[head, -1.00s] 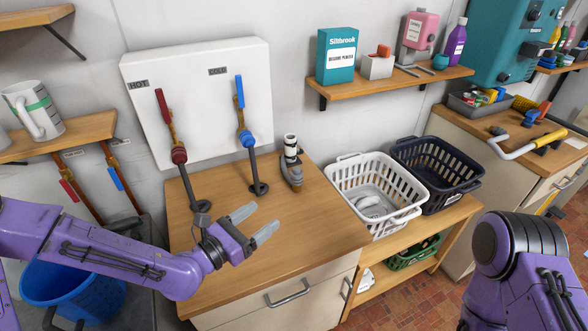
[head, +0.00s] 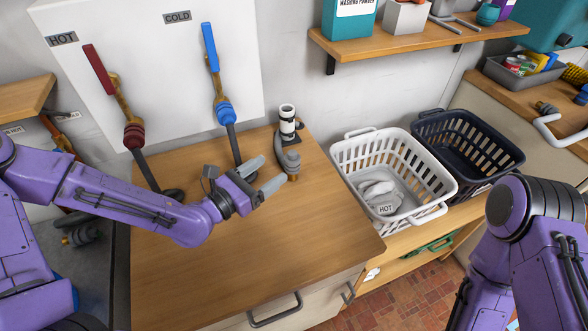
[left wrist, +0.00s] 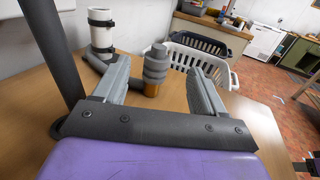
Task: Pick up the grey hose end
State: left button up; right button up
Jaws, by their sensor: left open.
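The grey hose end (head: 291,163) stands on the wooden counter at the foot of a white upright pipe with black bands (head: 287,118). In the left wrist view, its ribbed grey collar (left wrist: 156,66) has an orange-brown lower part and a grey hose leading off to the left. My left gripper (head: 265,172) is open, low over the counter, its fingers pointing at the hose end. In the left wrist view the hose end shows between the fingertips, with a gap on both sides. The gripper looks empty. My right gripper is out of view.
Taps with a red handle (head: 97,70) and a blue handle (head: 209,47) stand behind my left arm, with dark pipes down to the counter. A white basket (head: 428,215) and a dark basket (head: 505,158) are to the right. The front counter is clear.

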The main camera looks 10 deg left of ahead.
aim_at(298, 159)
pick_arm(q)
notch_tip(298, 159, down, 3)
jog(key=shift+f+b, duration=0.1)
jog(key=shift+b, duration=0.85)
jog(key=shift+w+f, duration=0.15)
jog(key=shift+w, duration=0.1)
jog(key=p+x, duration=0.2)
jog(key=x, duration=0.8)
jog(key=shift+d, duration=0.1)
jog(key=shift+w+d, duration=0.1)
jog(key=c, duration=1)
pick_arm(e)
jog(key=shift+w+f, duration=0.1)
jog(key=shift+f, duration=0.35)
